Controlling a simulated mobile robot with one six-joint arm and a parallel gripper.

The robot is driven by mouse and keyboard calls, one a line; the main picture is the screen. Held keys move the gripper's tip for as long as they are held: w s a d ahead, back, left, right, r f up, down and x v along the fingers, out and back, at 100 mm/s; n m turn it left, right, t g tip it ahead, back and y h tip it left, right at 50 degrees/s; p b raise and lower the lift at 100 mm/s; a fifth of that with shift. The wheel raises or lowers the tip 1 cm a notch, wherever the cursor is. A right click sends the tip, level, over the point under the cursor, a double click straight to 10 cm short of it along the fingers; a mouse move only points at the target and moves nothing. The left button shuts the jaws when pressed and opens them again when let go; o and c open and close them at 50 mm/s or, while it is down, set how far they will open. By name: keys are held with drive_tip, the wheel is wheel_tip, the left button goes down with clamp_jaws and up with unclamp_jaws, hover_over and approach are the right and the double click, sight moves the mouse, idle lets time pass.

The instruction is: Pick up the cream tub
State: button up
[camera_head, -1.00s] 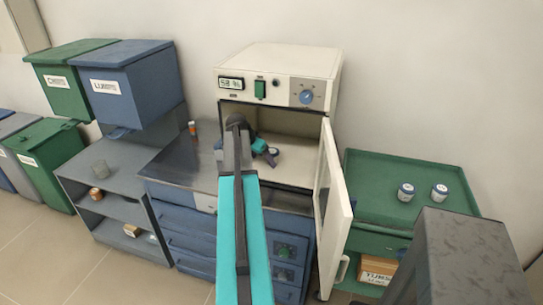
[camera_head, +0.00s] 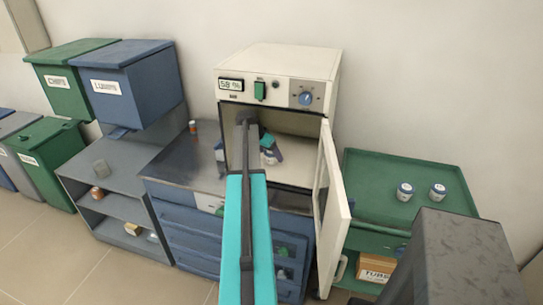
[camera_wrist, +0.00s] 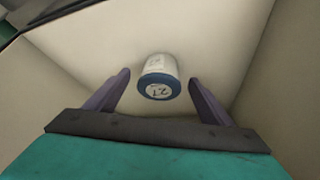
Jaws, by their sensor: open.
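The cream tub (camera_wrist: 159,78), pale with a dark blue lid marked with writing, stands on the furnace floor in the wrist view. My gripper (camera_wrist: 158,80) is open, its two dark fingers to the left and right of the tub with a gap on each side. The tub looks slightly beyond or level with the fingertips; the exact depth is hard to tell. In the head view my gripper (camera_head: 273,156) is inside the open chamber of the white furnace (camera_head: 280,72), and I cannot make out the tub clearly behind it.
The furnace door (camera_head: 332,185) hangs open on the right. Pale chamber walls stand close around my gripper. A green cart (camera_head: 420,172) at the right carries two similar blue-lidded tubs (camera_head: 405,192). A small orange-and-white container (camera_head: 193,127) stands on the steel counter at the left.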

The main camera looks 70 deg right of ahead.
drive_tip(key=shift+s+d+r, duration=0.1)
drive_tip(key=shift+s+d, duration=0.1)
drive_tip(key=shift+d, duration=0.45)
drive_tip(key=shift+s+d+f+p, duration=0.1)
drive_tip(key=shift+d+f+p, duration=0.05)
drive_tip(key=shift+f+p, duration=0.4)
drive_tip(key=c, duration=1.2)
